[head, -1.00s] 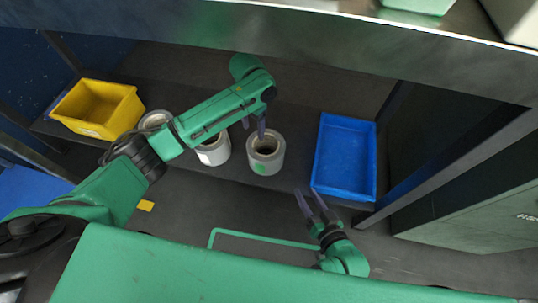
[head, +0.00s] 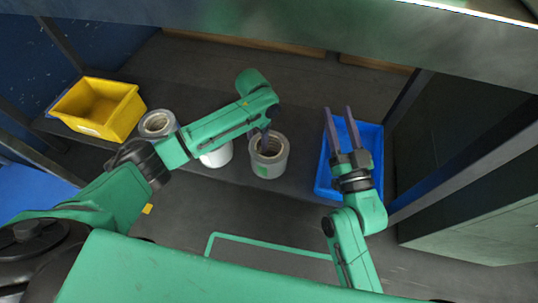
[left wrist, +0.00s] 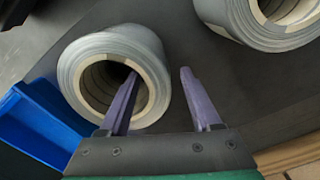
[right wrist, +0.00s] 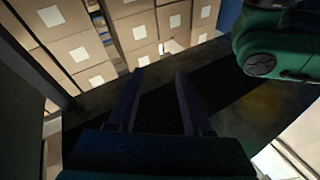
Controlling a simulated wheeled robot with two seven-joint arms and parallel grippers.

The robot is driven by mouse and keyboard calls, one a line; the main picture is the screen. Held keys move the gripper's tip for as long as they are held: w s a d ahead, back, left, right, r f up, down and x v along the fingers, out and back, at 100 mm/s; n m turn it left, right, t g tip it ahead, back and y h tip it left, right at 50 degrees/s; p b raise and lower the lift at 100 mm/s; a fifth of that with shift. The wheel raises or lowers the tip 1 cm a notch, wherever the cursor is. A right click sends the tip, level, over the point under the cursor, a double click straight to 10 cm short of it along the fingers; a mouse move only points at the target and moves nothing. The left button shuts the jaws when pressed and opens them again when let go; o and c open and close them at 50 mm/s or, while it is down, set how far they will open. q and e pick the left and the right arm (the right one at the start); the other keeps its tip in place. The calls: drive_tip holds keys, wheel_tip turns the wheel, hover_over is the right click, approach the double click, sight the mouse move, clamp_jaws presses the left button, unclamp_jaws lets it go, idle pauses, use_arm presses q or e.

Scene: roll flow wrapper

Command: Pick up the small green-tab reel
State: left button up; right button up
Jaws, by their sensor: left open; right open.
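The reel with the green tab (head: 268,157) stands upright on the dark shelf, its tab low on its front side. In the left wrist view the reel (left wrist: 84,65) shows its open core; the tab is hidden there. My left gripper (left wrist: 158,70) is open at this reel. One finger overlaps the core opening and seems to reach into it; the other is outside the wall, with a gap. Contact cannot be told. In the head view the left arm partly hides its fingers. My right gripper (head: 338,110) is open and empty, above the blue tray.
A white reel (head: 217,157), partly behind my left arm, and another reel (head: 158,124) stand to the left. A yellow bin (head: 120,118) is at far left. The blue tray (head: 323,182) is right of the tabbed reel. A metal edge (head: 300,40) overhangs the shelf.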

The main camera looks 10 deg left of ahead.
use_arm(q)
wheel_tip(320, 180, down, 2)
drive_tip(key=shift+f+b, duration=0.15)
drive_tip(key=shift+b, duration=0.4)
clamp_jaws()
use_arm(e)
wheel_tip(320, 180, up, 13)
drive_tip(key=d+n+t+y, duration=0.1)
drive_tip(key=t, duration=0.3)
drive_tip(key=shift+d, duration=0.3)
drive_tip(key=shift+y, duration=0.4)
